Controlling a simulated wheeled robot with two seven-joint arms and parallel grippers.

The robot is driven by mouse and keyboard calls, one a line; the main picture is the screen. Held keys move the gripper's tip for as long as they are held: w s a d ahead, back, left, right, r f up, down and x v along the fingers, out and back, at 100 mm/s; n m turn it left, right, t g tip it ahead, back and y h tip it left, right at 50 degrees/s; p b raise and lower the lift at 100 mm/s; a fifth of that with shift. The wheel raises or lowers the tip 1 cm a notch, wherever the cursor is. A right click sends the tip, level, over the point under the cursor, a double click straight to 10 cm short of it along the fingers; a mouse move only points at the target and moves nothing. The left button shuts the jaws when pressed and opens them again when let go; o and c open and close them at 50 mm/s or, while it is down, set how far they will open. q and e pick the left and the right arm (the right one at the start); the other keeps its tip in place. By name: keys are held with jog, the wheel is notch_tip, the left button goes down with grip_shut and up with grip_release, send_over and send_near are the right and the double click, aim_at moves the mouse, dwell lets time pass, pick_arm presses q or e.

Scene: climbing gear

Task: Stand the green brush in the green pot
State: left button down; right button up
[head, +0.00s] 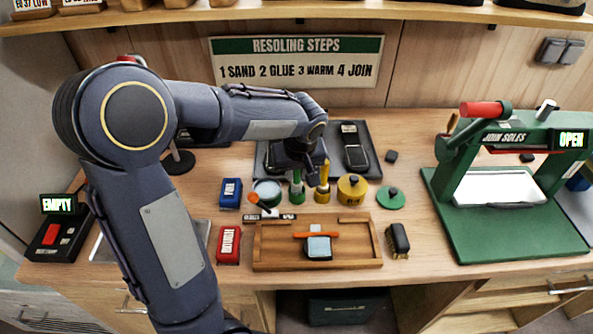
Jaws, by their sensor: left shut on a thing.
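My left gripper (297,167) reaches over the middle of the bench and points down. It is shut on the green brush (297,178), of which a short green length shows below the fingers. The green pot (297,195) is directly beneath, and the brush's lower end is at its mouth. I cannot tell how deep the brush sits or whether it touches the pot. My gripper hides the brush's top. A green lid (390,197) lies on the bench to the right. My right gripper is out of view.
A yellow brush (322,178) stands in a yellow pot close on the right, beside a lidded yellow pot (352,188). A wooden tray (263,258) lies in front. A green press (460,225) stands at the right.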

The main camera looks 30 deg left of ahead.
pick_arm(q)
jog(key=c, duration=1.2)
grip_release()
jog(key=v, duration=0.8)
